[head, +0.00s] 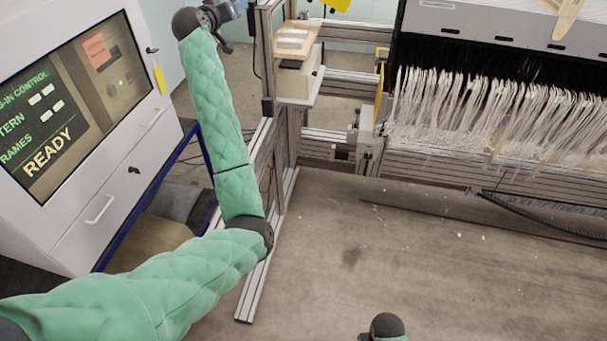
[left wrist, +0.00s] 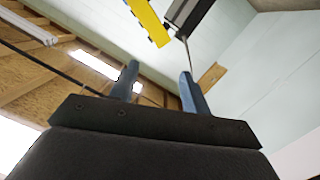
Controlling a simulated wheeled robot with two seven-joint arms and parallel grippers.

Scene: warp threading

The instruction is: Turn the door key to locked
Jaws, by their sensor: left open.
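A small dark key or handle (head: 152,50) with a yellow tag (head: 160,79) hanging under it sits on the right edge of the white cabinet's (head: 150,95) upper part. I cannot tell which way it is turned. My left gripper (left wrist: 158,76) is open, with nothing between its blue-grey fingers in the left wrist view. In the head view its hand is at the top edge, right of the key and apart from it. My right gripper is not in view; only a bit of my right arm shows at the bottom.
The cabinet's screen (head: 60,100) reads READY. A lower drawer has a handle (head: 99,208) and a dark lock (head: 134,170). A metal frame (head: 265,60) and a loom with white threads (head: 480,100) stand to the right.

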